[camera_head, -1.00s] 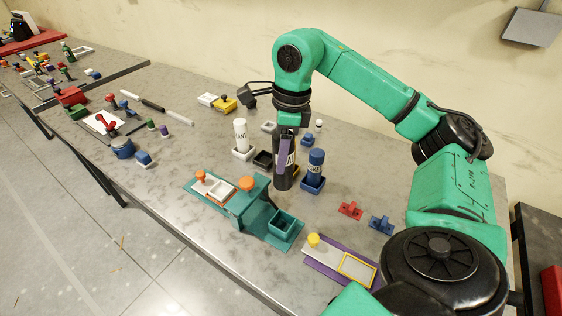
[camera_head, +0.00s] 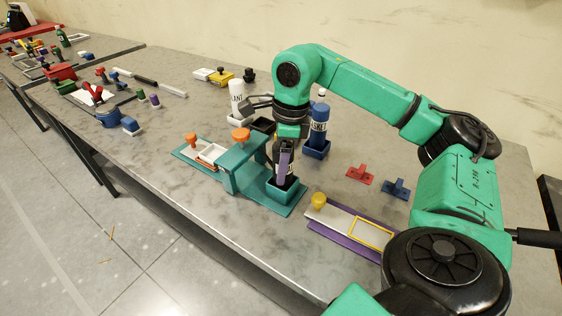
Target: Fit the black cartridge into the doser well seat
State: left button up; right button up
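The black cartridge (camera_head: 277,172) is upright at the square teal well seat (camera_head: 287,194), on the right end of the teal doser (camera_head: 238,160). Its lower end is hidden behind the well's near rim, so it appears at least partly inside; how deep I cannot tell. My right gripper (camera_head: 284,160) comes down from above, with purple finger parts against the cartridge's upper body, and appears shut on it. My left gripper is not in view.
A white cartridge (camera_head: 237,98) and a blue cartridge (camera_head: 319,126) stand in trays behind the doser, near an empty black tray (camera_head: 262,125). A purple-based fixture (camera_head: 345,240) lies front right. Red (camera_head: 360,174) and blue (camera_head: 396,189) pieces lie to the right.

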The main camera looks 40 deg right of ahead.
jog(key=shift+s+r, duration=0.1)
jog(key=shift+r, duration=0.05)
jog(key=r, duration=0.5)
jog(key=r+p, duration=0.1)
jog(key=r, duration=0.1)
jog(key=shift+s+d+r, duration=0.2)
jog(key=shift+d+r, duration=0.05)
jog(key=shift+r, duration=0.1)
jog(key=r+p, duration=0.2)
jog(key=r, duration=0.1)
jog(key=r+p, duration=0.1)
jog(key=shift+s+d+r, duration=0.15)
jog(key=shift+d+r, duration=0.05)
jog(key=shift+d, duration=0.05)
jog(key=shift+s, duration=0.1)
jog(key=shift+f, duration=0.15)
